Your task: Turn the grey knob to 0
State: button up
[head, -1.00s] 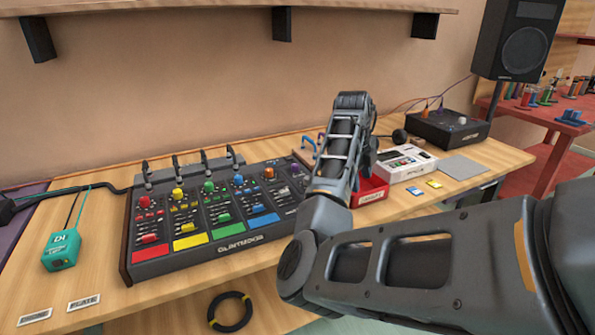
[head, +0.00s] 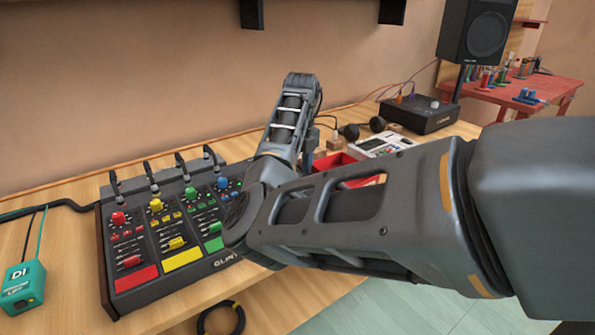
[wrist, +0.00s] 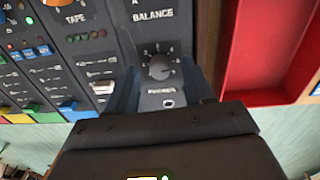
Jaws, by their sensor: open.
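The mixer (head: 149,250) stands on the wooden bench, its right part hidden behind my arm in the head view. In the wrist view, a round grey knob (wrist: 160,67) with a ring of scale marks sits on the mixer's right end, between the words BALANCE and PHONES. My gripper (wrist: 161,80) is open, with one blue-grey finger on each side of the knob's column. I cannot tell whether the fingers touch the knob. The scale numbers are too small to read. In the head view my arm hides the knob.
A red tray (wrist: 268,55) is close to the right of the gripper. A white device (head: 380,144) and a black box with a knob (head: 418,113) stand further right. A teal DI box (head: 22,287) is at the left. Mixer controls crowd the gripper's left.

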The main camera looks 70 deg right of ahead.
jog(key=shift+f, duration=0.45)
jog(key=shift+c, duration=0.3)
grip_shut()
